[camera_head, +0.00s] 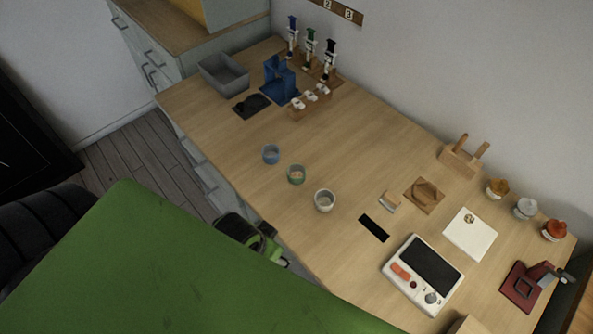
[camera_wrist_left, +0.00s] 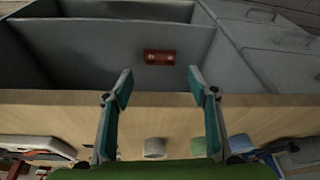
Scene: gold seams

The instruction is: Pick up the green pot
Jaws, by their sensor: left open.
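My left gripper (camera_head: 275,246) is at the front edge of the worktop, apart from the pots, partly hidden by my green body. In the left wrist view my left gripper (camera_wrist_left: 160,84) is open, with nothing between its fingertips. My right gripper is not in view.
A grey bin (camera_head: 224,75), a blue stand (camera_head: 279,80) and a pipette rack (camera_head: 318,68) stand at the far end. A white scale (camera_head: 423,273) is at the lower right. The worktop around the pots is clear. An open grey compartment (camera_wrist_left: 90,50) holds a red item (camera_wrist_left: 160,57).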

